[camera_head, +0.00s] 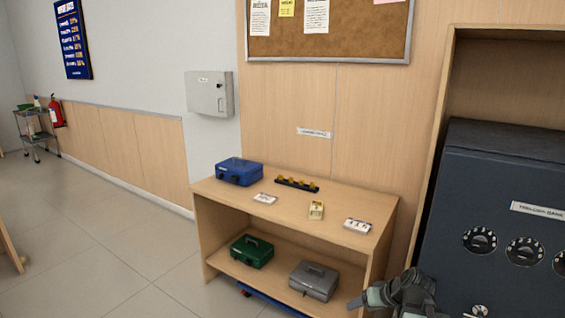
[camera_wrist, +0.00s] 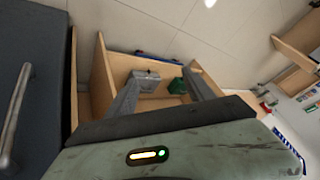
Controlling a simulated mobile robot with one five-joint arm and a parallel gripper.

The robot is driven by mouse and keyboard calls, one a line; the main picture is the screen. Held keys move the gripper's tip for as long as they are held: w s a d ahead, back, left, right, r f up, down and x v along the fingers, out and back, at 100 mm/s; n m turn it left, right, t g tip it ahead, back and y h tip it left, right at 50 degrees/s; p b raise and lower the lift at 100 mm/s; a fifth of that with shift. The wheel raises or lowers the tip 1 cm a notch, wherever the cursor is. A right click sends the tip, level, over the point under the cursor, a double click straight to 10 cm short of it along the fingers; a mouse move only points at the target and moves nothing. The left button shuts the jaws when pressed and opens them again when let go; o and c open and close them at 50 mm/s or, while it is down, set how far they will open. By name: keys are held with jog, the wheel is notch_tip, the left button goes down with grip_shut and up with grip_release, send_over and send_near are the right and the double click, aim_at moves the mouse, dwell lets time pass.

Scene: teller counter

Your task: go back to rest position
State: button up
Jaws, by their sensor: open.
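My gripper (camera_head: 384,292) shows at the lower right of the head view, in front of the right end of the wooden shelf unit (camera_head: 380,235) and beside the dark safe (camera_head: 500,220). In the wrist view my gripper (camera_wrist: 164,78) has its two fingers spread apart with nothing between them. Beyond the fingers, the grey cash box (camera_wrist: 146,76) and the green cash box (camera_wrist: 177,86) appear on the lower shelf, apart from the fingers.
On the shelf top are a blue cash box (camera_head: 239,171), a dark tray with yellow pieces (camera_head: 297,184), a small yellowish item (camera_head: 316,210) and white cards (camera_head: 358,226). A green box (camera_head: 252,251) and grey box (camera_head: 314,281) sit below. Floor to the left is clear.

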jog(key=s+a+f+g+h, duration=0.2)
jog(key=s+a+g, duration=0.15)
jog(key=a, duration=0.35)
jog(key=s+a+f+g+h, duration=0.2)
jog(key=s+a+g, duration=0.15)
jog(key=a, duration=0.35)
notch_tip(320, 180, up, 12)
jog(key=t+p, duration=0.1)
jog(key=p, duration=1.1)
jog(key=shift+s+d+m, duration=0.3)
jog(key=shift+d, duration=0.05)
